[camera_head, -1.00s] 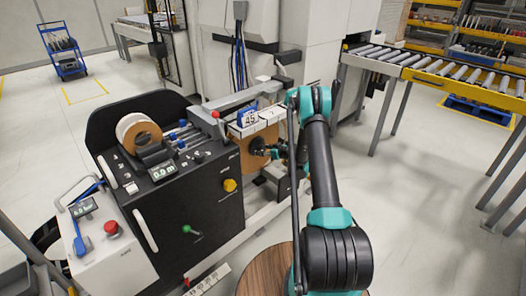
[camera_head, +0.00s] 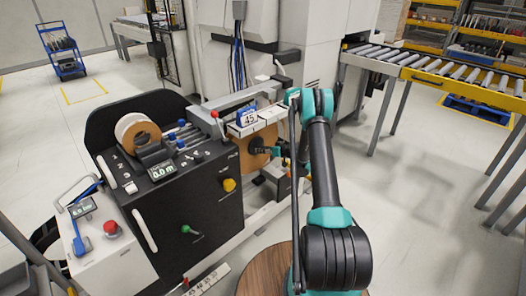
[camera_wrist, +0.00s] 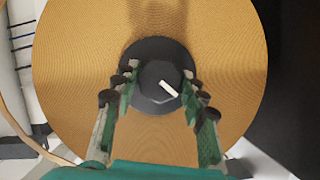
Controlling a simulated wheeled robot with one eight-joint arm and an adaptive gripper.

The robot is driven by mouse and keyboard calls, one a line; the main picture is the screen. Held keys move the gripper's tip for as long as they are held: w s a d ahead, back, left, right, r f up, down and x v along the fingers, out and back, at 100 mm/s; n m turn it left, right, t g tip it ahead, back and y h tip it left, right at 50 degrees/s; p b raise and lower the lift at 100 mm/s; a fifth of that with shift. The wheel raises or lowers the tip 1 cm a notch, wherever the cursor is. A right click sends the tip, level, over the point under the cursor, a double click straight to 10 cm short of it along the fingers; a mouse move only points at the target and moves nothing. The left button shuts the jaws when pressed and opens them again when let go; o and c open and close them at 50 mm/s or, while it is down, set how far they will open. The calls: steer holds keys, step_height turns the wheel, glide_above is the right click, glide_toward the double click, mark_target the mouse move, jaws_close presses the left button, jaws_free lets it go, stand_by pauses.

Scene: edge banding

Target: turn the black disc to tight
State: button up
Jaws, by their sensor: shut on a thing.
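The black disc (camera_wrist: 152,50) sits in the middle of a large tan roll of edge band (camera_wrist: 85,60) in the wrist view. A raised hub on it carries a short white mark (camera_wrist: 168,88), slanting down to the right. My gripper (camera_wrist: 160,82) is shut on the disc's hub, with fingers on its left and right sides. In the head view, the tan roll (camera_head: 263,137) hangs upright on the machine's right side, with the black disc (camera_head: 257,147) at its centre. My gripper (camera_head: 275,151) reaches it from the right and partly hides it.
A roller conveyor (camera_head: 430,70) is at the back right. Open floor lies right of my arm.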

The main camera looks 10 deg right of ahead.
steer(key=m+y, duration=0.1)
steer(key=m, duration=0.2)
steer(key=m+g+y, duration=0.1)
steer(key=m+y, duration=0.1)
steer(key=m, duration=0.1)
steer(key=shift+d+f+y, duration=0.1)
steer(key=shift+d+y, duration=0.05)
steer(key=shift+y, duration=0.15)
steer(key=shift+m, duration=0.3)
stand_by(0.3)
steer(key=o, duration=1.2)
steer(key=shift+c, duration=0.2)
steer(key=v, duration=1.2)
steer(key=shift+w, duration=0.2)
steer(key=shift+d, duration=0.1)
